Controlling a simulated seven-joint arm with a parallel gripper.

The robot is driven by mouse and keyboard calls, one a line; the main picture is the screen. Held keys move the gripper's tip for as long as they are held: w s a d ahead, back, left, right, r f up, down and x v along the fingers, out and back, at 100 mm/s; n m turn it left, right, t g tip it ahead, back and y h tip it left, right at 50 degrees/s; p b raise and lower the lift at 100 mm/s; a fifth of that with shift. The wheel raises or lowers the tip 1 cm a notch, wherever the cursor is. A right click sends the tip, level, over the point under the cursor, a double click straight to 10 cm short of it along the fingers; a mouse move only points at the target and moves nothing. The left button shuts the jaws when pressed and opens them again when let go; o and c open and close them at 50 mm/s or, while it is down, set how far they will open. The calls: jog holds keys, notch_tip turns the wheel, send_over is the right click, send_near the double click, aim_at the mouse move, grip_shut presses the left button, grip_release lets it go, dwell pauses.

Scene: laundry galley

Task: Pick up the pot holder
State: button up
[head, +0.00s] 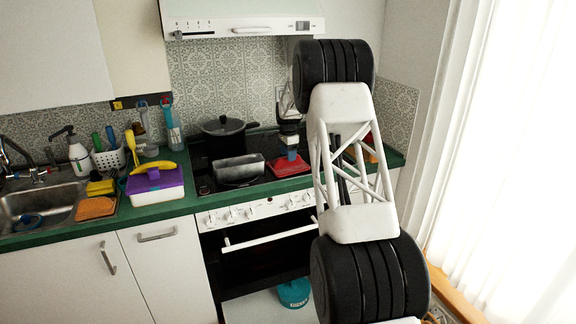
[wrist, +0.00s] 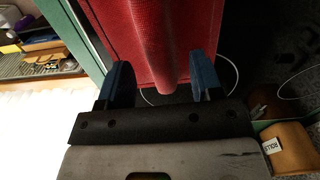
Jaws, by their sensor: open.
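The red pot holder (head: 290,167) lies at the right part of the stove top, near the green counter edge. In the wrist view the pot holder (wrist: 130,30) fills the upper middle, with a rounded raised ridge running down towards my gripper. My gripper (head: 291,154) is just above the pot holder in the head view, pointing down. In the wrist view my gripper (wrist: 163,82) is open, with one blue fingertip on each side of the ridge's end. I cannot tell whether either finger touches it. Part of the pot holder is hidden behind the gripper in the head view.
A grey loaf pan (head: 238,170) stands just left of the pot holder. A black lidded pot (head: 224,137) is behind the pan. A white box with a purple lid (head: 155,190) stands on the counter further left, beside the sink (head: 42,203). The range hood (head: 245,27) hangs above.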

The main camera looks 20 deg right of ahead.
jog(key=shift+f, duration=0.85)
jog(key=c, duration=1)
jog(key=shift+r, duration=0.2)
jog(key=shift+s+r, duration=0.1)
jog(key=shift+r, duration=1.55)
jog(key=s+a+r, duration=0.1)
jog(key=s+a, duration=0.2)
jog(key=s, duration=1.2)
jog(key=shift+s+a+r, duration=0.2)
jog(key=shift+a, duration=0.2)
